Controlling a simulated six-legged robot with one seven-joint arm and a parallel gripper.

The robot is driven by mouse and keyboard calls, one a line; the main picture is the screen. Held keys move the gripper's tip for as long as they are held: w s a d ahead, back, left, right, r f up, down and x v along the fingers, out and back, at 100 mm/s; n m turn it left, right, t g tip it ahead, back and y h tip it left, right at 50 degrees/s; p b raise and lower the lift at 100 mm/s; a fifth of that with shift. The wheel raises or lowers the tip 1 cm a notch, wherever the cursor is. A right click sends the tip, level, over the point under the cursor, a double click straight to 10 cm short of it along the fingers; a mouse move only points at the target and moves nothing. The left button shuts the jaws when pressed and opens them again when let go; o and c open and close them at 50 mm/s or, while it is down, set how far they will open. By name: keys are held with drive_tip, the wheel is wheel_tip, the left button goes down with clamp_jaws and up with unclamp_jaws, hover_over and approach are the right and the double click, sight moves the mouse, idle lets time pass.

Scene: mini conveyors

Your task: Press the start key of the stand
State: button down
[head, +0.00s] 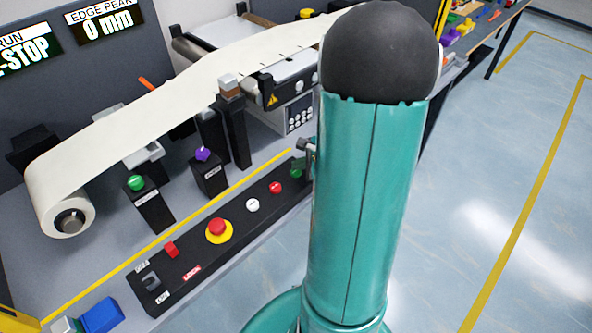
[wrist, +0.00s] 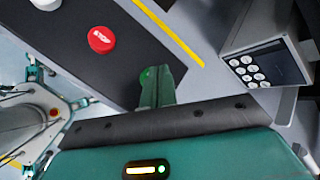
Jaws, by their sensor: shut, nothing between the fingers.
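The start key appears to be the green key (head: 295,173) at the right end of the black control panel (head: 235,243), partly hidden beside my arm. In the wrist view, a sliver of the green key (wrist: 147,74) shows at the tips of my gripper (wrist: 157,74). My gripper is shut and empty, with its fingertips over or right beside the key. I cannot tell whether they touch it. The red stop key (head: 276,188) is just left of the green key, and it also shows in the wrist view (wrist: 101,39). In the head view my arm hides most of the gripper.
Left along the panel are a white key (head: 252,205), an emergency stop (head: 217,228) and a red switch (head: 172,249). Behind it stand posts with a green knob (head: 135,182) and a purple knob (head: 203,153), under a pale web (head: 150,115). A keypad box (wrist: 262,60) stands nearby.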

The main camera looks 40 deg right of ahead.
sight(300, 172)
drive_tip(key=shift+f, duration=0.45)
idle(0.6)
drive_tip(key=shift+r, duration=0.9)
drive_tip(key=shift+r, duration=0.1)
drive_tip(key=shift+r, duration=2.4)
